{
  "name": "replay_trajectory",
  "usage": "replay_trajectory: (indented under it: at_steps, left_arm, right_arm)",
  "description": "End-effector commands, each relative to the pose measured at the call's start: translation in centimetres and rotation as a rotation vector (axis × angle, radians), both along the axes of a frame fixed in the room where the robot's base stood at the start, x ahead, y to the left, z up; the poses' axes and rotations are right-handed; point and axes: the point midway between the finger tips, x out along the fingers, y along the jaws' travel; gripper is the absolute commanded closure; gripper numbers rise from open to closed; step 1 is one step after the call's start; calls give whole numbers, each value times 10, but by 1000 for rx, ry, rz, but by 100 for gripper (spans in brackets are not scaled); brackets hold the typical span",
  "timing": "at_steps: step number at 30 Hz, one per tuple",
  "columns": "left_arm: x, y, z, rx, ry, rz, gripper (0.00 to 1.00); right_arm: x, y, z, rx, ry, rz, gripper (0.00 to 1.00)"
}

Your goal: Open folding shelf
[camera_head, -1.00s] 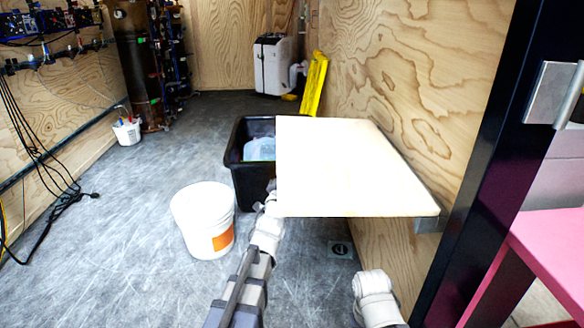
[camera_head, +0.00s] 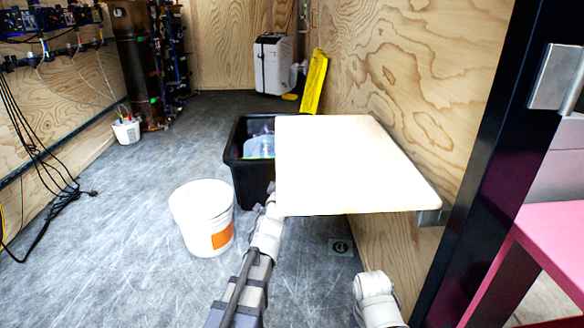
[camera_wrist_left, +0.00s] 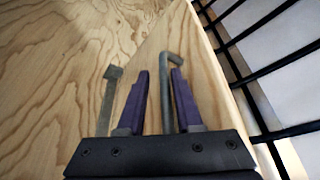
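The folding shelf (camera_head: 345,165) is a pale flat board standing out from the plywood wall, looking about level in the head view. A grey metal bracket (camera_head: 428,217) shows under its front right corner. My left arm reaches up to the shelf's front left corner, and its gripper is hidden there behind the board. In the left wrist view, the purple fingers of my left gripper (camera_wrist_left: 159,88) are apart, with a bent grey metal rod (camera_wrist_left: 167,95) seen between them against plywood. I cannot tell whether they touch it. My right gripper is out of view; only part of its arm shows.
A white bucket (camera_head: 203,220) stands on the floor left of my left arm. A black bin (camera_head: 243,178) stands partly behind the shelf. A dark post (camera_head: 490,165) and a pink surface (camera_head: 555,240) are at the right. The floor at the left is mostly clear.

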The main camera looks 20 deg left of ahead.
Motion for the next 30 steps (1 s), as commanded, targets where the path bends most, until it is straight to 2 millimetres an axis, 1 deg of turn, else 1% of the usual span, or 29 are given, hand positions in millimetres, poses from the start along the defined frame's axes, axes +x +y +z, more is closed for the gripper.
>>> replay_trajectory:
  at_steps: [1,2,3,10,14,17,27,30]
  left_arm:
    - [0,0,0,-1,-1,0,59]
    - [0,0,0,-1,-1,0,56]
    - [0,0,1,-1,-1,0,55]
    - [0,1,1,-1,-4,0,55]
    - [-6,1,-1,-1,-4,0,55]
    - [-16,0,-4,-1,-4,0,55]
    - [-68,-1,-19,-1,-2,0,55]
    - [-75,-1,-20,-1,-2,0,55]
  right_arm:
    - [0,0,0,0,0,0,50]
    - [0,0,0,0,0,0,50]
    - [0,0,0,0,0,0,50]
    - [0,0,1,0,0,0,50]
    - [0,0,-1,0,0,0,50]
    - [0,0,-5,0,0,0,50]
    - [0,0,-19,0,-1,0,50]
    - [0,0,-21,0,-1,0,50]
